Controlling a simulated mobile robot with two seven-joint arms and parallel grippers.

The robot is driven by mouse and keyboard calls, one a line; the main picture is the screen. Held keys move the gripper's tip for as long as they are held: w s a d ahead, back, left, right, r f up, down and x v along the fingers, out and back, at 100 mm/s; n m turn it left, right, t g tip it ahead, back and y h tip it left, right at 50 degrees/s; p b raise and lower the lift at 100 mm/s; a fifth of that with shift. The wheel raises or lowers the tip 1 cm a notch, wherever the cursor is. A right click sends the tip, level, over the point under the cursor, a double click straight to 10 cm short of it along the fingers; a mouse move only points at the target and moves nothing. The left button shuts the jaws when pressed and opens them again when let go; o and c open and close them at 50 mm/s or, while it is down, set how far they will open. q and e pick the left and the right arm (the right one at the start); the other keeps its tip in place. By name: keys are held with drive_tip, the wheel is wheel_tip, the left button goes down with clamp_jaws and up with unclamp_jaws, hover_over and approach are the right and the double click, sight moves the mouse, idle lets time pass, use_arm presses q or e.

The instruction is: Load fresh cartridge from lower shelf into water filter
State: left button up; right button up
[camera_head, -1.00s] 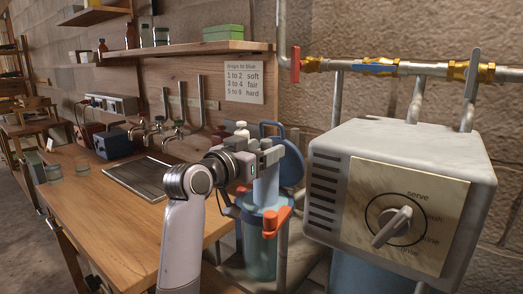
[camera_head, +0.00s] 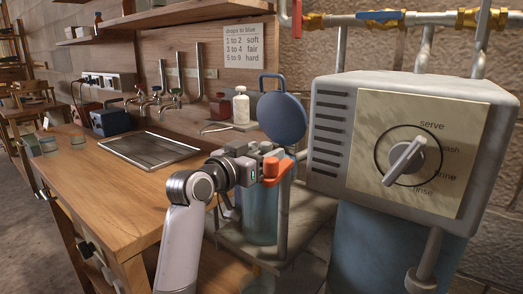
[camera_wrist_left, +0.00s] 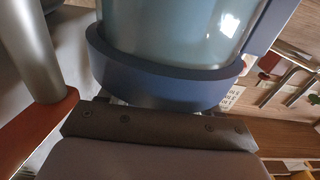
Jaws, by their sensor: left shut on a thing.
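The water filter has a translucent blue-green housing (camera_head: 260,215), and its blue round lid (camera_head: 282,116) stands open behind it. A red-orange lever (camera_head: 277,172) is at the housing's top. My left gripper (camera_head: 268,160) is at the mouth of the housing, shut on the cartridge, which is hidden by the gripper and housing. In the left wrist view, the housing's blue collar (camera_wrist_left: 165,78) lies close against the dark front of my gripper, and the fingertips are hidden. The red lever (camera_wrist_left: 35,140) shows there at the left. My right gripper is out of view.
A grey box with a dial (camera_head: 405,160) stands close to the right of the filter. The wooden counter (camera_head: 110,190) with a drain tray (camera_head: 150,150) is at the left. Pipes run along the back wall.

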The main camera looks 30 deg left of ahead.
use_arm(q)
drive_tip(key=shift+s+p, duration=0.15)
drive_tip(key=shift+p, duration=0.5)
idle(0.6)
drive_tip(key=o, duration=1.6)
drive_tip(key=shift+s, duration=0.1)
drive_tip(key=shift+s+a, duration=0.15)
drive_tip(key=shift+s, duration=1)
drive_tip(key=shift+s+a, duration=0.2)
drive_tip(key=shift+s, duration=0.95)
drive_tip(key=shift+s+a, duration=0.15)
drive_tip(key=shift+s, duration=1)
